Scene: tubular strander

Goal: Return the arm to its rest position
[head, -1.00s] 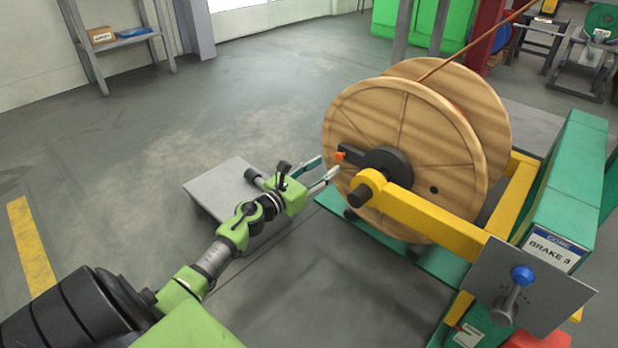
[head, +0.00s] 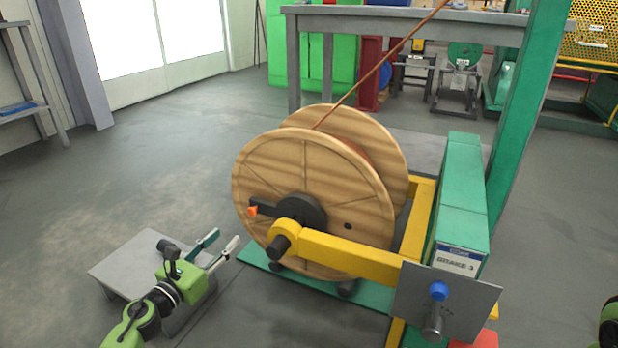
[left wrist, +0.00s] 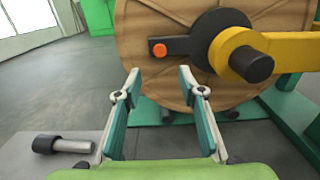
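My left gripper (head: 227,238) is open and empty. It is in front of the lower left of the wooden reel (head: 300,175), apart from it. In the left wrist view its two fingers (left wrist: 158,75) stand wide apart, with nothing between them and the reel (left wrist: 165,60) beyond. My left arm (head: 150,308) reaches in from the bottom left, low and stretched forward. My right gripper is not in view; only a green and black part of my own body shows at the bottom right edge.
The yellow arm (head: 350,255) and the orange-tipped black lever (head: 265,210) sit at the reel's hub. A green brake post (head: 460,195) stands right. Floor at left is clear.

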